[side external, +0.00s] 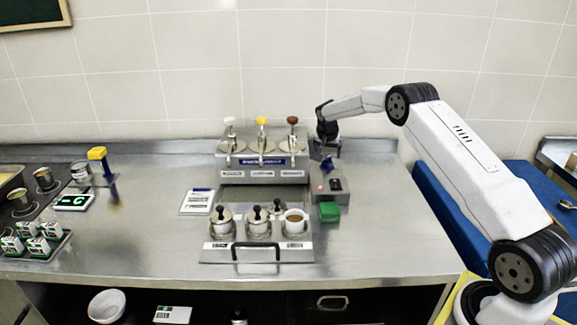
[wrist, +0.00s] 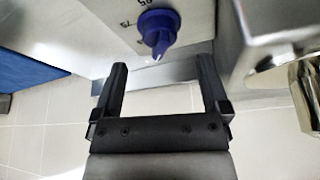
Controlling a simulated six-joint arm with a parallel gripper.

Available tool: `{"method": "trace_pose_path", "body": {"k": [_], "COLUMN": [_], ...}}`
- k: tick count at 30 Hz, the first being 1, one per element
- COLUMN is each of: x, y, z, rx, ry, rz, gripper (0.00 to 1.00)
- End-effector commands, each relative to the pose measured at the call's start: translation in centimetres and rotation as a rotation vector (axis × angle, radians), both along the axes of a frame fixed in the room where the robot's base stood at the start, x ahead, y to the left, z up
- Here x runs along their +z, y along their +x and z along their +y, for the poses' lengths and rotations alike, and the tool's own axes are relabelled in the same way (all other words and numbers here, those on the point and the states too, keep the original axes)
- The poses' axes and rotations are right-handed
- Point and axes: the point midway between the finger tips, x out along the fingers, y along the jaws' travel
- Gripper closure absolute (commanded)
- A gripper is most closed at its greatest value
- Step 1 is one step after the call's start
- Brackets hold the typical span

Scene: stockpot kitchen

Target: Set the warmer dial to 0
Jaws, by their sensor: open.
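The warmer dial (wrist: 158,28) is a blue knob on a pale grey face, with a pale pointer tip aimed toward my gripper in the wrist view. In the side view the dial (side external: 327,164) sits on the grey control box (side external: 338,196) right of the pump unit. My gripper (wrist: 162,66) is open and empty, its two fingers apart just short of the knob, one to each side. In the side view my gripper (side external: 328,146) hangs just above and behind the dial.
The pump unit (side external: 262,172) with three pumps stands close left of my gripper. The tiled wall is close behind. The counter at front right is clear.

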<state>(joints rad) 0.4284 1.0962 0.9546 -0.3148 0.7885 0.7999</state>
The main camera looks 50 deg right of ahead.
Motion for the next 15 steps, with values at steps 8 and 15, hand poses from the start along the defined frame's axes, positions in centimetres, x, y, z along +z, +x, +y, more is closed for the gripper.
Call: {"method": "trace_pose_path", "body": {"k": [8,15], "x": [-2.8,-4.2], "y": [0.5,0.9], "z": [-1.0,-1.6], "rx": [-0.001,-0.001], "ry": [0.0,0.0], "rz": [0.0,0.0], "gripper": [0.05,0.05]}}
